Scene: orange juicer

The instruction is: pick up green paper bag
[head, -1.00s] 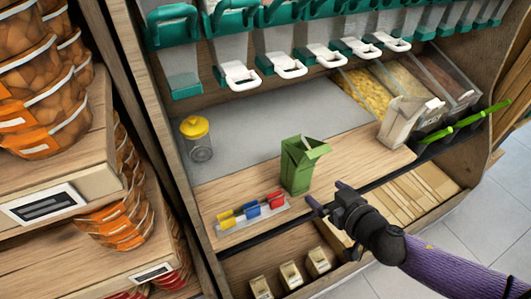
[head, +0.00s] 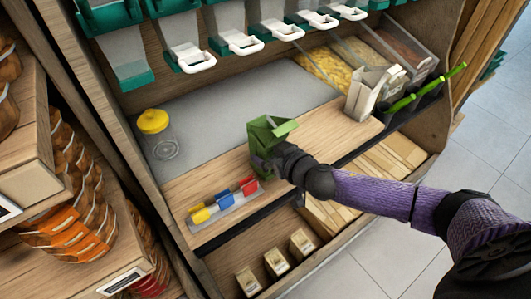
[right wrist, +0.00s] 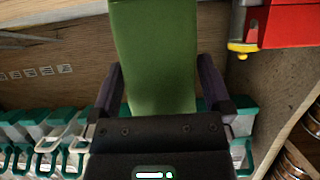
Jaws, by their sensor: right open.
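The green paper bag (head: 268,133) stands upright on the wooden ledge of the shelf in the head view, its top open. My right gripper (head: 268,165) is at the bag's near side and hides its lower part. In the right wrist view the bag (right wrist: 155,50) lies between the two fingers of my right gripper (right wrist: 160,82). The fingers are open, one on each side of the bag, and small gaps show beside it. My left gripper is not in view.
A rack of coloured clips (head: 225,205) sits left of the bag, with a yellow-lidded jar (head: 155,130) behind it. A pale paper bag (head: 368,92) and green-handled scoops (head: 425,88) are at the right. Dispensers with white handles (head: 240,42) hang above.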

